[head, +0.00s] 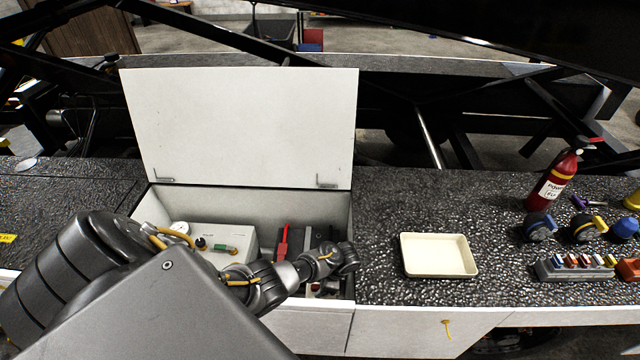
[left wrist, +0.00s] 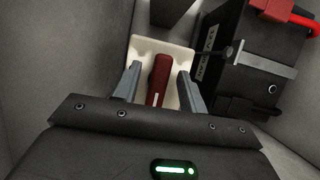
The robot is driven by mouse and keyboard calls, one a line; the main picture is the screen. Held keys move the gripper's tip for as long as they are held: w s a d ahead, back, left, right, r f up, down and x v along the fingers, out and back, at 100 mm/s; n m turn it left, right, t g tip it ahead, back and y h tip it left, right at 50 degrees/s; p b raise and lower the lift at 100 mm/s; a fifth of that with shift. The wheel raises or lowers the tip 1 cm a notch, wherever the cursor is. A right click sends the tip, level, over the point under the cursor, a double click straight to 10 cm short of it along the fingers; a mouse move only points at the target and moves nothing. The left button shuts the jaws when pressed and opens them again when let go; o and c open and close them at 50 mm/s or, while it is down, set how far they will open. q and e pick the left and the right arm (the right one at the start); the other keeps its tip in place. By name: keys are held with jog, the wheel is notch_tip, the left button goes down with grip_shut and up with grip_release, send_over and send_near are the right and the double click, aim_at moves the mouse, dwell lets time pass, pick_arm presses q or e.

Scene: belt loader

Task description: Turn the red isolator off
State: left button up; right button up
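The red isolator shows in the left wrist view as a dark red handle (left wrist: 159,76) on a cream base (left wrist: 146,45). My left gripper (left wrist: 160,88) is open, with one finger on each side of the handle. Narrow gaps show between the fingers and the handle, so I see no grip on it. In the head view my left arm reaches into the open compartment, and its wrist hides most of the isolator. My right gripper is in neither view.
A black battery (left wrist: 240,65) with a red terminal clamp (left wrist: 283,12) stands close right of the isolator. The raised white lid (head: 240,125) stands behind the compartment. A pale unit (head: 228,240) sits inside at left. A cream tray (head: 438,271) lies on the deck at right.

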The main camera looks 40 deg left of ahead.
pick_arm(q)
jog(key=v, duration=1)
jog(key=shift+r+p, duration=0.4)
jog(key=shift+w, duration=0.1)
